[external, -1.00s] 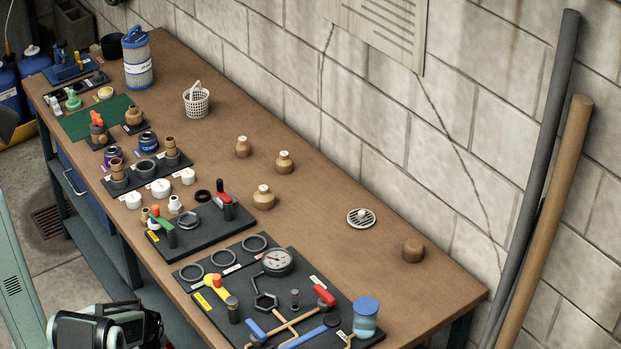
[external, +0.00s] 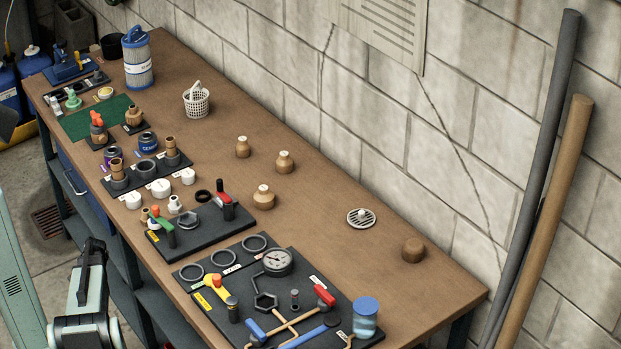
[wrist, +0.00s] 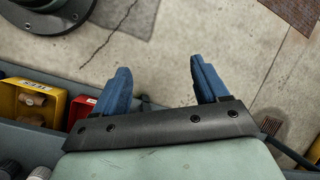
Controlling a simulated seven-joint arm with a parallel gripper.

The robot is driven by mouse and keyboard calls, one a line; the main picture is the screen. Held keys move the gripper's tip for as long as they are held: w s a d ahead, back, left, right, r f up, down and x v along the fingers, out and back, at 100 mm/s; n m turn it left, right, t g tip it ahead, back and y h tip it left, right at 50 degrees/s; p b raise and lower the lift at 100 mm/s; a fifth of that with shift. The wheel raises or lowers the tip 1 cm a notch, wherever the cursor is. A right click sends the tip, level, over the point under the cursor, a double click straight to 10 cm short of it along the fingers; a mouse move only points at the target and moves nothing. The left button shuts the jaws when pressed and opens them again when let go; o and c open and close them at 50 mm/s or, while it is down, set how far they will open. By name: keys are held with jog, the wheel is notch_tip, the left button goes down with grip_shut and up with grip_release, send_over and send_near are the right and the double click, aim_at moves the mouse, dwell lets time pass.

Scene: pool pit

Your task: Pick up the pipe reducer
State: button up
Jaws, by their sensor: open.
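Three tan, stepped fittings with narrower pale tops look like pipe reducers and stand upright on the bench in the external view: one at the back (external: 243,147), one right of it (external: 285,162) and a wider one nearer the front (external: 264,197). I cannot tell which is the task's pipe reducer. My gripper (wrist: 159,68) is open and empty in the wrist view, its two blue fingers spread over bare concrete floor. In the external view my wrist is beside the bench's front side, at lower left, well away from the fittings; the fingers are not clear there.
The wooden bench (external: 325,231) has free room around the fittings. Dark boards with valves and a gauge (external: 277,261) line its front. A white basket (external: 197,101), round grate (external: 361,218) and brown cap (external: 413,249) stand apart. A yellow bin (wrist: 32,104) shows in the wrist view.

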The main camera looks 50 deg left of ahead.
jog(key=w+a+r+n+g+y, duration=0.1)
jog(key=w+a+r, duration=0.35)
jog(key=r, duration=1.05)
jog(key=w+a+r+n+g+y, duration=0.1)
jog(key=w+a+r+n+y, duration=0.35)
jog(key=r, duration=1.05)
jog(key=w+a+r+m+g+h, duration=0.15)
jog(key=a+r, duration=0.45)
jog(key=r, duration=1)
jog(key=w+r+m+t, duration=0.2)
jog(key=w+r+m, duration=0.15)
jog(key=w, duration=0.75)
jog(key=m+t+h, duration=0.3)
jog(key=m+t, duration=0.3)
jog(key=m, duration=1.7)
send_near(243, 139)
jog(key=f, duration=0.4)
jog(key=a+f, duration=0.1)
jog(key=f, duration=0.7)
jog(key=shift+s+a+f, duration=0.2)
jog(key=shift+f, duration=0.1)
